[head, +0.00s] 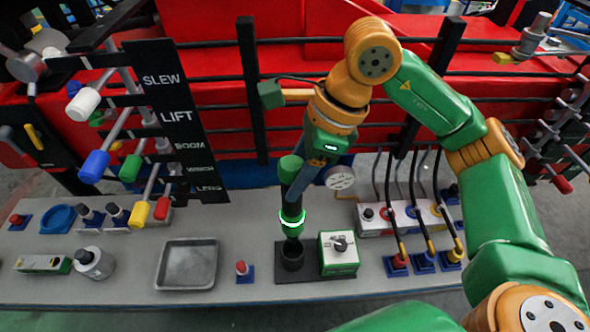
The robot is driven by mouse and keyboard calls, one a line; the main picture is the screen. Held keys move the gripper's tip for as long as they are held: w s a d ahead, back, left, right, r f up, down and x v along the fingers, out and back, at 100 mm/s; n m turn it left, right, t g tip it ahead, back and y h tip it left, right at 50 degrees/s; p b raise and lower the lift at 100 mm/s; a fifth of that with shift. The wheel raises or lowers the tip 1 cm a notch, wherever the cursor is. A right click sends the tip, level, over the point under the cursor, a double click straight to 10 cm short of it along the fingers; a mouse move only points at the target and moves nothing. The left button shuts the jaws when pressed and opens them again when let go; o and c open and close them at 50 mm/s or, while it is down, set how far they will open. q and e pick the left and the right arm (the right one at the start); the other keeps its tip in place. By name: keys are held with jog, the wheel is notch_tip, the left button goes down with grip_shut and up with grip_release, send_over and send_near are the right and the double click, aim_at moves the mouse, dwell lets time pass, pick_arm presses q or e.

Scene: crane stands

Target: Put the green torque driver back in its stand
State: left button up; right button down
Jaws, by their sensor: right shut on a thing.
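The green torque driver (291,219) is a dark and green upright tool with a glowing light ring near its lower end. My right gripper (302,185) is shut on it and holds it nearly upright. The driver's lower tip is right over, or just at, the mouth of the dark cup-shaped stand (291,262); I cannot tell whether it has entered. The stand sits on a dark base plate on the grey bench. My left gripper is not in view.
A green and white box with a dial (339,254) stands close right of the stand. A red button (242,271) and a grey tray (187,264) lie to its left. Levers with coloured knobs (95,166) stick out at left. Cables with plugs (423,261) stand at right.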

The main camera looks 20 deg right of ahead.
jog(key=shift+w+f+b, duration=0.25)
jog(key=shift+f+b, duration=0.3)
notch_tip(320, 180, down, 5)
jog(key=b, duration=0.4)
jog(key=shift+r+b, duration=0.1)
jog(key=shift+b, duration=0.25)
jog(key=shift+n+g, duration=0.4)
jog(key=shift+n, duration=0.8)
jog(key=shift+f+b, duration=4.3)
jog(key=shift+f, duration=0.3)
jog(key=shift+c, duration=1)
grip_release()
jog(key=shift+s, duration=0.1)
